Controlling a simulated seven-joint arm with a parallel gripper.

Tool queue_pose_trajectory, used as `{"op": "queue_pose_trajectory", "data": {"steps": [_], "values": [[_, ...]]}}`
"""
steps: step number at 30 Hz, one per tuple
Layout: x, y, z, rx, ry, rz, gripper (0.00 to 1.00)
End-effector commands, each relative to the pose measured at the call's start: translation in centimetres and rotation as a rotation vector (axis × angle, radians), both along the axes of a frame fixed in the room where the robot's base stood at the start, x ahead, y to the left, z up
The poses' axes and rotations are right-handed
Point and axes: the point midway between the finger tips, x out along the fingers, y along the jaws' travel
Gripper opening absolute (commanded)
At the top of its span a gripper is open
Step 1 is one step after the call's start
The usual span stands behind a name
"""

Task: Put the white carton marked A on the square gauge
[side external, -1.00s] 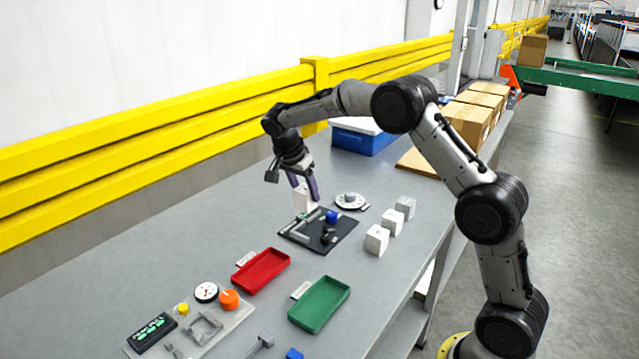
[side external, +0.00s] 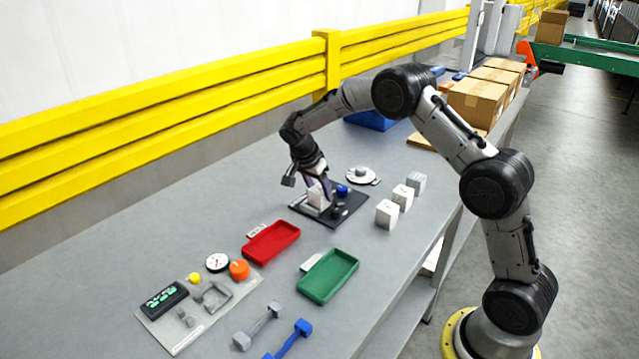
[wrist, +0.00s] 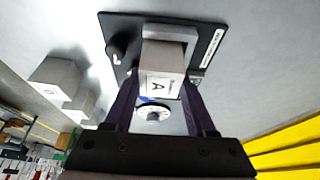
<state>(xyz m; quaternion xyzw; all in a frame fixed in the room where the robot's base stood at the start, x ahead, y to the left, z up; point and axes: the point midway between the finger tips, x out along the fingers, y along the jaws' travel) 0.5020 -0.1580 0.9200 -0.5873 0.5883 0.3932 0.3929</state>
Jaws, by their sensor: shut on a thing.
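The white carton marked A (wrist: 161,84) is between the two dark fingers of my gripper (side external: 322,196), which is shut on it. The carton also shows as a small white block in the side view (side external: 315,196). It is low over the square gauge (side external: 350,211), a black plate with grey fences and a blue knob. In the wrist view the gauge's plate (wrist: 122,27) lies beyond the carton, with a grey fence block (wrist: 170,32) close at its far end. I cannot tell whether the carton touches the plate or the fence.
Several white cartons (side external: 387,214) stand in a row right of the gauge. A round white dial (side external: 361,175) is just behind it. A red tray (side external: 271,243) and a green tray (side external: 328,276) lie in front. The bench between gauge and trays is clear.

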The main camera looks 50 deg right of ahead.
Motion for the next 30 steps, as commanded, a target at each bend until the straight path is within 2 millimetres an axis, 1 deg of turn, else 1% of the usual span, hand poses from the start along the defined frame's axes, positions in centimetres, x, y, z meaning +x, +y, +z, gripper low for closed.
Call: {"op": "queue_pose_trajectory", "data": {"steps": [4, 13, 14, 15, 19, 20, 30], "values": [[0.01, 0.01, -0.46, 0.000, -0.001, 0.001, 0.05], [0.02, 0.00, -0.54, 0.000, -0.001, 0.000, 0.05], [0.01, 0.00, -0.53, 0.000, -0.001, 0.000, 0.58], [0.01, 0.01, -0.53, 0.000, -0.001, 0.000, 0.65], [0.01, 0.00, -0.52, 0.000, -0.001, 0.000, 0.88], [0.01, 0.00, -0.52, 0.000, -0.001, 0.000, 0.91], [0.03, 0.00, -0.26, 0.000, -0.002, 0.001, 0.91]]}}
